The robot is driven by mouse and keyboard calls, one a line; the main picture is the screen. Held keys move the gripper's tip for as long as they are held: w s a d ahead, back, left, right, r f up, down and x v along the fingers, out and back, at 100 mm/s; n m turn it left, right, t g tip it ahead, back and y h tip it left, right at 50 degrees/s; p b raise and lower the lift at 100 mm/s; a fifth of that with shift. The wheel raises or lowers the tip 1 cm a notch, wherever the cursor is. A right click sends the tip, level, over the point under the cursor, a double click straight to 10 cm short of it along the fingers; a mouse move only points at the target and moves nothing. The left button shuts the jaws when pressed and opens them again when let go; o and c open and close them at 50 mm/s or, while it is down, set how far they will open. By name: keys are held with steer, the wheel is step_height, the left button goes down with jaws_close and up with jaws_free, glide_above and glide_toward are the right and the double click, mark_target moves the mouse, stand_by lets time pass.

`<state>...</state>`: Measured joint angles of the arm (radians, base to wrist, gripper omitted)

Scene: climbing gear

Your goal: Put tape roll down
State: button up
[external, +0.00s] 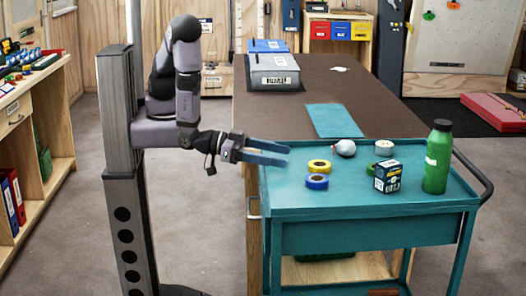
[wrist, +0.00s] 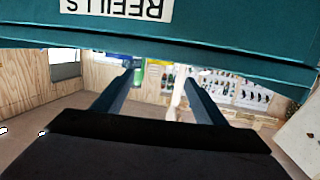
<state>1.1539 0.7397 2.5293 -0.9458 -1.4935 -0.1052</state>
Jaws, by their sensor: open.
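My gripper (external: 287,156) is open and empty, with its fingers pointing right over the left end of the teal cart (external: 400,207). In the wrist view the two fingers (wrist: 160,74) are spread with nothing between them. A yellow tape roll (external: 319,166) and a blue tape roll (external: 317,181) lie on the cart just right of the fingertips, apart from them. A green roll (external: 371,168) is partly hidden behind a dark box (external: 388,176). A pale grey roll (external: 384,147) lies farther back. I cannot tell which roll the task means.
A green bottle (external: 438,157) stands at the cart's right end. A grey-white rounded object (external: 345,148) lies near the back edge. Behind is a brown table (external: 350,90) with a teal mat (external: 333,120) and a grey case (external: 274,71). The cart's front left top is clear.

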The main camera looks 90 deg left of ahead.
steer(key=shift+o, duration=0.5)
steer(key=shift+a, duration=0.1)
steer(key=w+a+r+n+y+p, duration=0.4)
steer(key=w+a+r+n+p, duration=0.15)
steer(key=w+a+r, duration=0.45)
steer(key=w+a+r+n+y+p, duration=0.5)
steer(key=w+a+r, duration=0.35)
steer(key=w, duration=0.35)
steer(key=w+d+f+n+g+h, duration=0.1)
steer(key=d+f+n+g+h, duration=0.25)
steer(key=d, duration=0.35)
steer(key=w+d+f+n+g+h, duration=0.2)
steer(key=d+g+h, duration=0.1)
steer(key=d+h, duration=0.25)
steer(key=s+d+f+n+g, duration=0.2)
steer(key=s+f+n+g, duration=0.1)
steer(key=s, duration=0.4)
steer(key=s+d+f+n+g+h, duration=0.1)
steer(key=s+d+f+n+g, duration=0.2)
steer(key=s+n+g, duration=0.2)
steer(key=shift+s+d+f+n, duration=0.15)
steer(key=shift+s+d+n, duration=0.15)
steer(key=shift+s, duration=1.1)
